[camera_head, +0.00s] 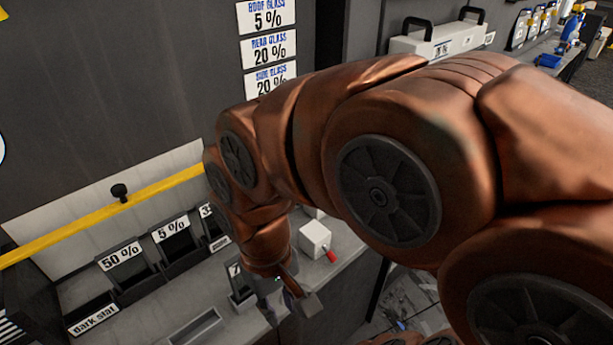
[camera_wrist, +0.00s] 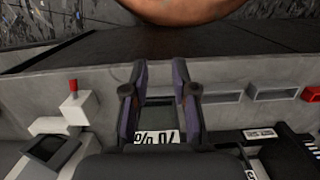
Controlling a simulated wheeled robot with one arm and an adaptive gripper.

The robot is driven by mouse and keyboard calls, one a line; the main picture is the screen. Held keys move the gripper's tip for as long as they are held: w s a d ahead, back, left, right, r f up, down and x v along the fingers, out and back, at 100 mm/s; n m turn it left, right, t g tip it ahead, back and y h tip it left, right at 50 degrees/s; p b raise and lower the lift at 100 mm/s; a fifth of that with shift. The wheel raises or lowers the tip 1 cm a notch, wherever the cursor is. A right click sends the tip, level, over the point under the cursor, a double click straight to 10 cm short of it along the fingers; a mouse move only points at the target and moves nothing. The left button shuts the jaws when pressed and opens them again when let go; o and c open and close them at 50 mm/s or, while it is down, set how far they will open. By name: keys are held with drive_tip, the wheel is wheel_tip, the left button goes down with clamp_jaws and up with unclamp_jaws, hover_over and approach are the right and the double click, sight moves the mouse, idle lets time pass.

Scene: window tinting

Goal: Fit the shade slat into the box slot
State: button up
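A dark shade slat (camera_head: 236,270) with a white label, its first figure like a 7, stands at the counter's front part, left of my gripper. My gripper (camera_head: 291,307) points down over the counter's front edge, partly hidden by my wrist. In the wrist view my gripper (camera_wrist: 160,88) has its two purple-black fingers spread apart. An upside-down white percent label (camera_wrist: 157,137) shows beyond and between them, partly covered by the fingers. No clear grip on the slat shows. A box with a "dark slat" label (camera_head: 93,314) sits at the lower left; its slot is not clear.
Slats marked 50 % (camera_head: 122,257) and 5 % (camera_head: 171,230) stand along the back. An empty grey recess (camera_head: 193,330) lies in front. A white block with a red knob (camera_head: 315,238) stands right of my gripper. A yellow strip (camera_head: 100,214) crosses behind.

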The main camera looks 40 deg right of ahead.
drive_tip(key=w+d+r+m+t+b, duration=0.1)
drive_tip(key=w+d+r+m+b, duration=0.1)
drive_tip(key=w+d+m, duration=0.5)
drive_tip(key=w+d+r+m+b, duration=0.15)
drive_tip(key=w+d, duration=0.35)
drive_tip(key=w, duration=0.6)
drive_tip(key=w+d+m, duration=0.1)
drive_tip(key=d+m, duration=0.2)
drive_tip(key=d, duration=0.3)
drive_tip(key=w+d+m+b, duration=0.1)
drive_tip(key=w+d+m, duration=0.1)
drive_tip(key=d, duration=0.4)
drive_tip(key=w+d+m, duration=0.1)
drive_tip(key=d+m, duration=0.2)
drive_tip(key=d, duration=0.3)
drive_tip(key=shift+w+d+f+m+t+b, duration=0.25)
drive_tip(key=shift+w+d+m+t+b, duration=0.05)
drive_tip(key=shift+m+t+b, duration=0.1)
drive_tip(key=shift+d+f, duration=0.1)
drive_tip(key=shift+d, duration=0.4)
drive_tip(key=shift+s+d+f+p, duration=0.15)
drive_tip(key=shift+f+p, duration=0.55)
drive_tip(key=shift+f, duration=1.2)
drive_tip(key=shift+s+f+p, duration=0.1)
drive_tip(key=shift+f+p, duration=0.6)
drive_tip(key=shift+f, duration=1.2)
clamp_jaws()
